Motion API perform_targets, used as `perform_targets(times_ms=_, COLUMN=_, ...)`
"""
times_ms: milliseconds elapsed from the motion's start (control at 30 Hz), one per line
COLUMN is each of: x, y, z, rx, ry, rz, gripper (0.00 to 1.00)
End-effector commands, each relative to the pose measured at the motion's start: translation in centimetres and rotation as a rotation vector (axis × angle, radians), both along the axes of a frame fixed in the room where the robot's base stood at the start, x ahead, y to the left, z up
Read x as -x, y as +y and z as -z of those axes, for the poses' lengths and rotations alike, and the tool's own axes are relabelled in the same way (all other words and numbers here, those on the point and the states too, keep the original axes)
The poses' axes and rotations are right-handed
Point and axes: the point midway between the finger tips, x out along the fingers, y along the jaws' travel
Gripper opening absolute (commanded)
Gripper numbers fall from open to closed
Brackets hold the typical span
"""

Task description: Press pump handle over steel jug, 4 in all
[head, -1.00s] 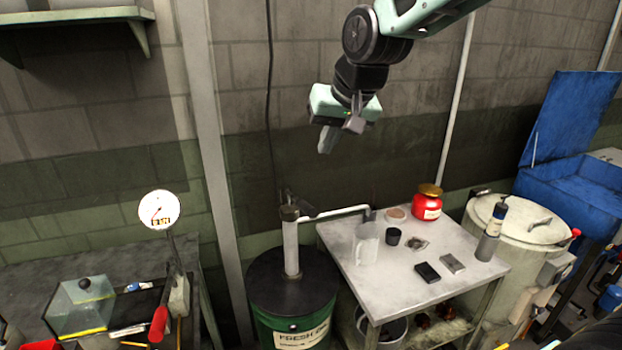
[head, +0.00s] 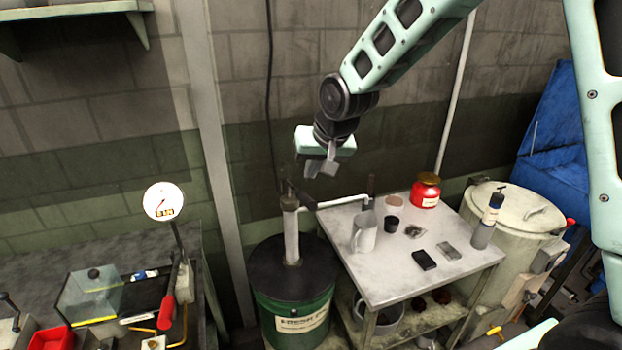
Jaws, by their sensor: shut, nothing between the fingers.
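The hand pump (head: 291,232) stands upright on the dark lid of a green drum (head: 293,300). Its spout pipe (head: 335,202) runs right to above the table. The pump handle (head: 288,189) shows as a dark piece at the top of the pump; its far end is hard to make out. The steel jug (head: 364,232) stands upright on the metal table under the spout's end. My gripper (head: 321,170) points down, above and slightly right of the pump head, apart from the jug. Its fingers are shut and hold nothing.
A gauge (head: 164,201) and a red-handled lever (head: 168,310) stand at left. The wall is close behind.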

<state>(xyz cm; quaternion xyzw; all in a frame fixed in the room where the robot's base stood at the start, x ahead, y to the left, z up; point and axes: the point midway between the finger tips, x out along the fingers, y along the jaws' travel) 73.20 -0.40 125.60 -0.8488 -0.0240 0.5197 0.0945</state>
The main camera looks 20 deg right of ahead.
Motion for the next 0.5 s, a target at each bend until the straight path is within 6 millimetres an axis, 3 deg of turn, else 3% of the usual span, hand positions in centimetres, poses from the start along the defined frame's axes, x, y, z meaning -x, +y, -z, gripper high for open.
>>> perform_targets(times_ms=200, x=0.9, y=0.6, z=2.7, rx=0.001, ry=0.003, rz=-0.001, gripper=0.0)
perform_targets(times_ms=500, x=1.2, y=0.8, z=3.7, rx=0.0, ry=-0.002, rz=0.001, gripper=0.0)
